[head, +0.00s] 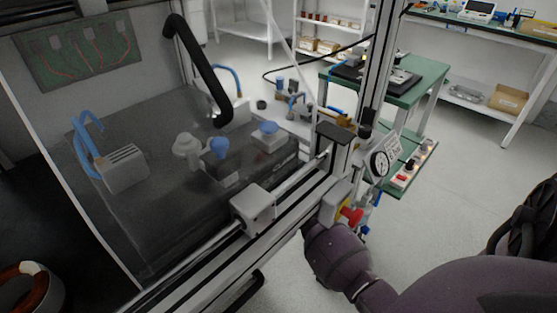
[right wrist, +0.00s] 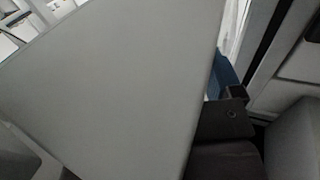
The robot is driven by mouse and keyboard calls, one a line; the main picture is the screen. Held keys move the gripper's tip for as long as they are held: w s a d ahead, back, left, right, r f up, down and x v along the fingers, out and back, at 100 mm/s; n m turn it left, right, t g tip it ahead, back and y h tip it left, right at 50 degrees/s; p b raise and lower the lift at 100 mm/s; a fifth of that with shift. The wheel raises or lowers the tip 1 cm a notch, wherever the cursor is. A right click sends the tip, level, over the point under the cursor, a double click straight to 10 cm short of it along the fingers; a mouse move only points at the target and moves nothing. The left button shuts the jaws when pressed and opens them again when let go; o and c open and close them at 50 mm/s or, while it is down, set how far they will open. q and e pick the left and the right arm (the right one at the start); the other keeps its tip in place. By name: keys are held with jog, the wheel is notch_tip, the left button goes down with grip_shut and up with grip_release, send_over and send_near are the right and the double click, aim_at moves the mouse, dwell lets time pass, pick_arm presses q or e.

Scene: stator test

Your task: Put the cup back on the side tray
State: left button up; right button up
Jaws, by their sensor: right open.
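I cannot pick out the cup for certain in either view. A small green side tray (head: 397,186) sticks out at the right of the test bench, with a red-and-white block and small knobs along its right side. My right arm comes in from the lower right in the head view, its wrist at the bench's front corner. In the right wrist view a dark part of my right gripper (right wrist: 225,118) shows beside a big plain grey surface. I see nothing held. My left gripper is in neither view.
A clear-walled bench with rails (head: 290,205) fills the left and middle. A grey panel (right wrist: 115,85) fills most of the wrist view.

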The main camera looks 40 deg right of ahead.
jog(key=shift+r, duration=0.15)
jog(key=shift+s+r, duration=0.1)
jog(key=shift+s, duration=0.05)
pick_arm(q)
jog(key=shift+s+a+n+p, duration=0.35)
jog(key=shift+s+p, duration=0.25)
jog(key=shift+p, duration=0.6)
pick_arm(e)
jog(key=s+a+n+g+y, duration=0.2)
jog(key=s+a, duration=0.3)
jog(key=s, duration=0.8)
jog(key=s+a+f+n+g+y, duration=0.1)
jog(key=s+a, duration=0.5)
jog(key=s, duration=0.7)
jog(key=s+a+n+g+y, duration=0.2)
jog(key=s+a, duration=0.4)
jog(key=s, duration=0.7)
jog(key=shift+s+f+n+g+y, duration=0.3)
jog(key=shift+f+n+g+y, duration=0.15)
jog(key=shift+g, duration=0.75)
